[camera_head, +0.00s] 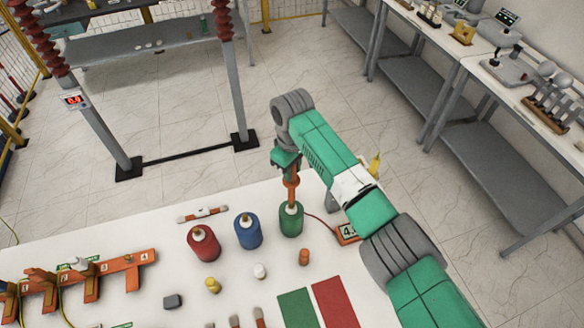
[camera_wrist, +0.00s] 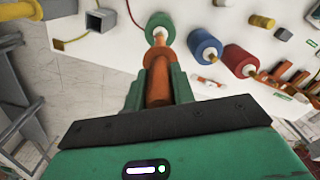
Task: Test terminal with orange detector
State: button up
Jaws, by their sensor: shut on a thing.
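The orange detector (camera_wrist: 158,80) is a rod held between the green fingers of my gripper (camera_wrist: 158,88), seen in the wrist view. In the head view the detector (camera_head: 291,188) hangs downward from my gripper (camera_head: 287,160), with its lower end at the top of the green terminal (camera_head: 291,220). In the wrist view its tip meets or nearly meets the pale top of the green terminal (camera_wrist: 158,24); exact contact is hard to tell. A blue terminal (camera_head: 248,231) and a red terminal (camera_head: 203,244) stand to the left of the green one in the head view.
A small display (camera_head: 348,232) with a red wire stands right of the green terminal. Small yellow, white and orange cylinders (camera_head: 304,257) stand in front. Green and red mats (camera_head: 336,303) lie near the front edge. An orange rack (camera_head: 90,283) is at left.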

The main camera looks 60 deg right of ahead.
jog(key=shift+r+p, duration=1.35)
jog(key=shift+r, duration=2.15)
